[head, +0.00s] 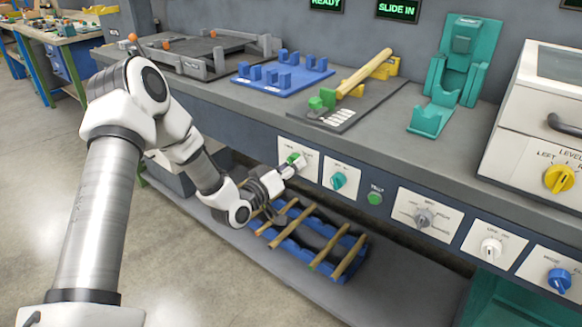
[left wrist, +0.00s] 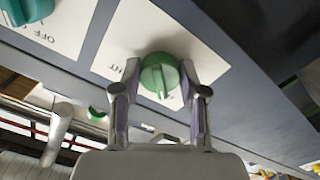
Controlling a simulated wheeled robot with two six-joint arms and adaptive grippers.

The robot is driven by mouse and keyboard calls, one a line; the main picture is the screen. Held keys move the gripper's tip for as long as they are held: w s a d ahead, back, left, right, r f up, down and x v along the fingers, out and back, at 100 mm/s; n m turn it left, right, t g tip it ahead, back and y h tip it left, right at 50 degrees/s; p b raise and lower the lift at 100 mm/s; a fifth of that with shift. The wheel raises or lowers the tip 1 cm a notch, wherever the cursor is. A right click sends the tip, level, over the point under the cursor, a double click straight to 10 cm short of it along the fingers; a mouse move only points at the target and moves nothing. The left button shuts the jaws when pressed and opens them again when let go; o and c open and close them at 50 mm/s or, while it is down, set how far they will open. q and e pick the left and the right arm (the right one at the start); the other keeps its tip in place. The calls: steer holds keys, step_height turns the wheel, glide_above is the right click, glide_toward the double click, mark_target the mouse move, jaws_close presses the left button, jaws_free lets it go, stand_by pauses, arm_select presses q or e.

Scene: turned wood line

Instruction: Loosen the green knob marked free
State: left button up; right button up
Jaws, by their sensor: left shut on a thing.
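The green knob (head: 293,158) sits on a white panel on the front face of the bench, at the left of a row of controls. In the left wrist view the knob (left wrist: 160,76) is round with a raised grip bar, between my left fingers. My left gripper (head: 290,168) is at the knob, shut on it; the same gripper also fills the lower middle of the left wrist view (left wrist: 160,92). The lettering on the panel is partly hidden and too small to read fully. My right gripper is not in view.
A teal knob (head: 339,181) on its own panel is close to the right of the green knob. A green button (head: 375,198) and more knobs follow along the bench front. A blue rack (head: 350,262) with wooden rods lies on the shelf below my gripper.

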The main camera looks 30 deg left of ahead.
arm_select(q)
steer(key=o, duration=1.1)
steer(key=shift+o, duration=0.2)
steer(key=s+a, duration=0.1)
steer(key=s, duration=1.1)
steer(key=shift+f, duration=0.15)
